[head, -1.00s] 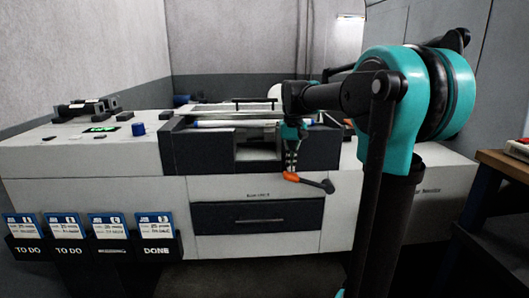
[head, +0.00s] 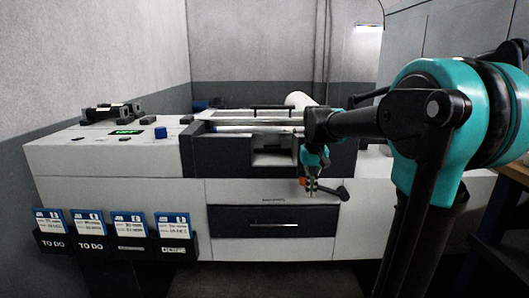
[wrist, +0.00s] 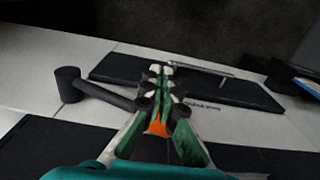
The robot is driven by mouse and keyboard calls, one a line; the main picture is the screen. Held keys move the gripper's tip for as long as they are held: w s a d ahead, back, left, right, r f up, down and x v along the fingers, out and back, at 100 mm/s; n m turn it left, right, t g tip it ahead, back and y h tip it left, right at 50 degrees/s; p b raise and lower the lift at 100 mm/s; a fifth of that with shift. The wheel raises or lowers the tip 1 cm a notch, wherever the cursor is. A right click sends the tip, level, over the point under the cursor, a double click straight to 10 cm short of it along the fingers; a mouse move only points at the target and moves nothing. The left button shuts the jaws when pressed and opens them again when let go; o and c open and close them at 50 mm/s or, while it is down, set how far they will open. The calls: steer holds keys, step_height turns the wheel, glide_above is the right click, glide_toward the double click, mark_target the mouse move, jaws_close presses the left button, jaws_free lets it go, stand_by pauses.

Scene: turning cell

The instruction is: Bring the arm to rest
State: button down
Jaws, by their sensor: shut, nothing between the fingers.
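My gripper (head: 310,194) hangs pointing down in front of the machine's front panel, at the right of the dark recess, in the head view. In the wrist view its green and black fingers (wrist: 160,72) are together, with nothing held between them. I cannot tell whether the fingers touch the lever.
The grey-white machine (head: 110,160) fills the middle, with a dark drawer (head: 240,216) below the lever. Card holders (head: 68,244) stand at the front left. A blue knob (head: 160,132) and a green display (head: 126,132) sit on its top.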

steer(key=s+d+f+t, duration=0.1)
steer(key=s+f+t, duration=0.1)
steer(key=s+f, duration=0.8)
steer(key=s+d+f+t, duration=0.1)
steer(key=s+d+f, duration=0.1)
steer(key=s+f, duration=0.8)
steer(key=shift+d+t, duration=0.25)
steer(key=shift+t, duration=0.15)
